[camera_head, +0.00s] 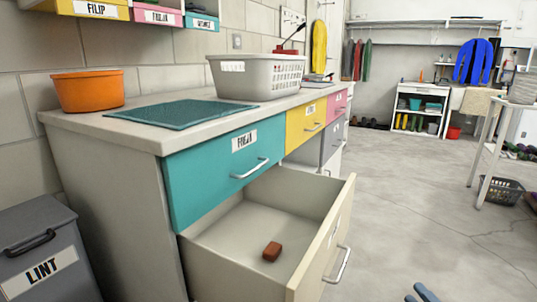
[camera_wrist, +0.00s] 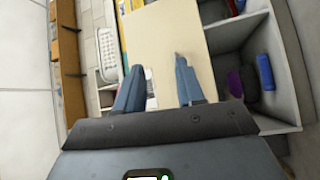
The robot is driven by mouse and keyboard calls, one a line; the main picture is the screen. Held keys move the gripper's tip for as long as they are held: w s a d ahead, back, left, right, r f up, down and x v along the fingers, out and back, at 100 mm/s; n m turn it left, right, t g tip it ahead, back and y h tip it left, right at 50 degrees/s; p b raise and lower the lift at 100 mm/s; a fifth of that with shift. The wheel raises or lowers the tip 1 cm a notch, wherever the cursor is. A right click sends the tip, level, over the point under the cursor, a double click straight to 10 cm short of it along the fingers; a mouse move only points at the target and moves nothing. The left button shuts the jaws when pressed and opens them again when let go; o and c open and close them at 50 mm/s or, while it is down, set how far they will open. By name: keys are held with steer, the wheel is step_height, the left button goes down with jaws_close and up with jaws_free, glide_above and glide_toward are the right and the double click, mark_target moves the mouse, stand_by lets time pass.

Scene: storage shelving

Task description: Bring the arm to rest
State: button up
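My gripper (camera_head: 418,295) shows only as blue fingertips at the bottom right edge of the head view, in front of and right of the open drawer. In the wrist view my gripper (camera_wrist: 158,78) has its two blue fingers spread apart. Nothing is seen between them. The rest of my arm is out of the head view.
An open cream drawer (camera_head: 225,238) juts out below a teal drawer (camera_head: 215,188), with a reddish-brown block (camera_head: 272,251) inside. The counter holds an orange tub (camera_head: 88,92), teal mat (camera_head: 180,114) and grey basket (camera_head: 240,80).

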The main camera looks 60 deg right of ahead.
steer(key=w+a+r+m+t+y, duration=0.15)
steer(key=w+a+y, duration=0.3)
steer(key=a, duration=0.55)
steer(key=s+a+r+m+g+y, duration=0.1)
steer(key=a+r+m+y, duration=0.4)
steer(key=a, duration=0.9)
steer(key=a+r+m+g+y, duration=0.1)
steer(key=a+r+m+y, duration=0.15)
steer(key=a+r, duration=0.8)
steer(key=a+r+p, duration=0.3)
steer(key=r+p, duration=2)
steer(key=p, duration=0.4)
steer(key=shift+a+r+n+p, duration=0.2)
steer(key=shift+r+n+p, duration=0.15)
steer(key=shift+n, duration=0.05)
